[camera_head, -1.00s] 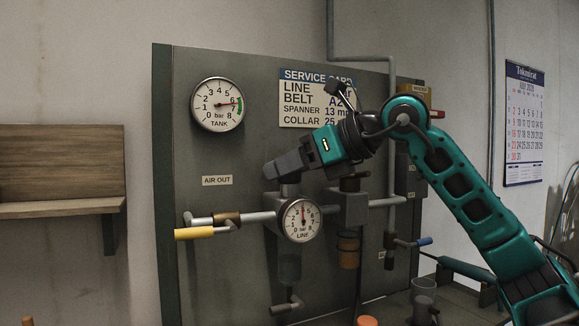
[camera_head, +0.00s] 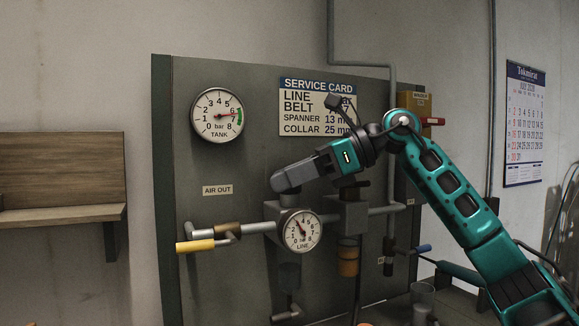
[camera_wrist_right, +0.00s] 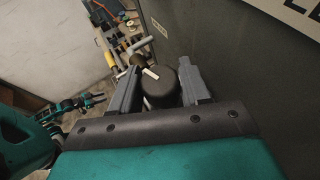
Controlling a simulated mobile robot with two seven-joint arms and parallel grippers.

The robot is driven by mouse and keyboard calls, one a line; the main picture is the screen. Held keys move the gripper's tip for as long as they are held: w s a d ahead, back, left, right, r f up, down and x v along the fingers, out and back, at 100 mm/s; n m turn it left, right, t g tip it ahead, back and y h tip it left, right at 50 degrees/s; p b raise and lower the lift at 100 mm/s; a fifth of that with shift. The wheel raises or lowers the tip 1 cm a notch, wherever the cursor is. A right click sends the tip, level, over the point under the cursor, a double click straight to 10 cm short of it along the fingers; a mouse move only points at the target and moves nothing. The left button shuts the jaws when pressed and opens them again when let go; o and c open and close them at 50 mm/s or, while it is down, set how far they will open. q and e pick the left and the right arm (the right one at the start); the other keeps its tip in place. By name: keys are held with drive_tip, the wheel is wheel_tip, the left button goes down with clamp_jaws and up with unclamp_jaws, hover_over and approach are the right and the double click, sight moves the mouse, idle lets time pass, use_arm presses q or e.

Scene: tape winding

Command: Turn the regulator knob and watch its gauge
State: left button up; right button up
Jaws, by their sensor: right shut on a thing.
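The regulator (camera_head: 290,202) is on the grey panel, with its round LINE gauge (camera_head: 301,231) in front. The gauge needle points up and to the left, at about 2 bar, though the dial is small. My right gripper (camera_head: 287,181) is above the regulator and hides its knob in the head view. In the right wrist view the dark round knob (camera_wrist_right: 160,84) with a white mark sits between the two grey fingers, which are shut on it. My left gripper is not in the head view.
A TANK gauge (camera_head: 217,115) and a service card (camera_head: 305,95) are on the panel. A yellow-handled valve (camera_head: 195,245) is left of the regulator, and pipes run right. My right arm partly covers the card. A wooden shelf (camera_head: 60,212) is at left.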

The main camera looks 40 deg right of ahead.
drive_tip(key=shift+r+n+g+y+p, duration=0.2)
drive_tip(key=shift+n+g+y+p, duration=0.5)
drive_tip(key=shift+n+g+p, duration=0.3)
drive_tip(key=shift+f+n+g+y+p, duration=0.1)
drive_tip(key=shift+n+g+y+p, duration=0.2)
drive_tip(key=shift+n+p, duration=0.15)
drive_tip(key=shift+f, duration=0.1)
drive_tip(key=shift+n, duration=0.25)
drive_tip(key=o, duration=1)
drive_tip(key=shift+g, duration=0.3)
drive_tip(key=shift+c, duration=0.2)
drive_tip(key=v, duration=0.7)
drive_tip(key=shift+d+p, duration=0.25)
drive_tip(key=shift+p, duration=0.2)
drive_tip(key=shift+s, duration=0.1)
